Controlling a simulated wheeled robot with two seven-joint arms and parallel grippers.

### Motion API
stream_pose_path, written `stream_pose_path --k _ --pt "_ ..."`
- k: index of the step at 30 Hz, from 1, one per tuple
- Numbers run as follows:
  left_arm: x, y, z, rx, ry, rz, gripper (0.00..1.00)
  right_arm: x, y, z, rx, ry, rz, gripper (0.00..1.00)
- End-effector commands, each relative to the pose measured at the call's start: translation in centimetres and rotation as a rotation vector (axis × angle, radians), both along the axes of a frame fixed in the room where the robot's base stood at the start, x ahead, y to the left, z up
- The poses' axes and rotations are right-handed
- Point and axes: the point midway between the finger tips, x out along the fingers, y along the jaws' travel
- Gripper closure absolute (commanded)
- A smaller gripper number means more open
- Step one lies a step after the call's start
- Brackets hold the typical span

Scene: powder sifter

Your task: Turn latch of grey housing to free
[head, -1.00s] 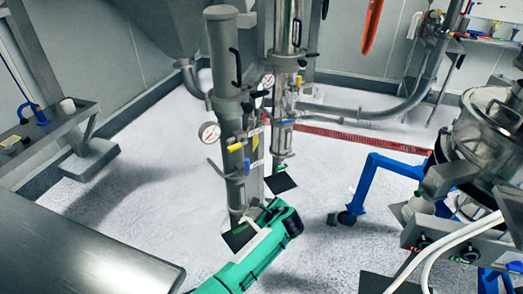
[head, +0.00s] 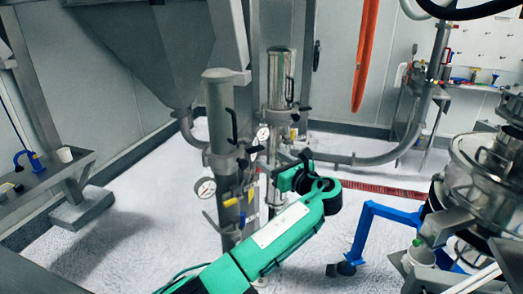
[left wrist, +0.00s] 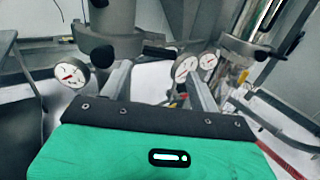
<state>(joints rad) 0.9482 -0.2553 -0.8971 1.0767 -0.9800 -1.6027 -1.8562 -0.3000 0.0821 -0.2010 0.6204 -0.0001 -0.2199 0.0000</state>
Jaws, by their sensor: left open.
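I cannot tell for sure which part is the latch. My green left arm reaches up from below, and its gripper (head: 299,160) is near the right side of the housings, partly hidden by the wrist. In the left wrist view the two grey fingers of the left gripper (left wrist: 160,75) are apart with nothing between them, below the flanged cylinders. My right gripper is out of view.
Pressure gauges (head: 205,187) and a yellow-handled valve (head: 231,202) stick out around the pipes. A blue frame (head: 385,212) and a steel sifter (head: 490,165) stand at the right. A side table (head: 50,172) is at the left. Pale floor lies between.

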Motion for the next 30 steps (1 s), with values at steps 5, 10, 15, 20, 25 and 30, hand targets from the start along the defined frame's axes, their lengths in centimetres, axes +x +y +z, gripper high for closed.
stream_pose_path --k 5,10,15,20,25,30 --pt "2.8 2.2 0.2 -0.001 0.001 0.002 0.38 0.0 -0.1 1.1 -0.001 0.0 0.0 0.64" --pt "4.3 3.3 0.1 0.0 0.0 0.001 0.38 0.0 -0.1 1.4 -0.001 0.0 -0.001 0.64" --pt "4.9 3.7 -0.1 -0.001 0.0 0.0 0.38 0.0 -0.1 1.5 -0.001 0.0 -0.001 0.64" --pt "4.9 3.7 -0.1 -0.001 0.0 0.0 0.38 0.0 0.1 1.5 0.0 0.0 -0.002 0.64" --pt "4.9 3.7 -0.1 -0.001 0.0 0.0 0.58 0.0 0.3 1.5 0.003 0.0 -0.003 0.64" --pt "4.9 3.7 -0.1 -0.002 0.0 -0.001 0.7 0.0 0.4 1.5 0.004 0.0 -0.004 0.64"
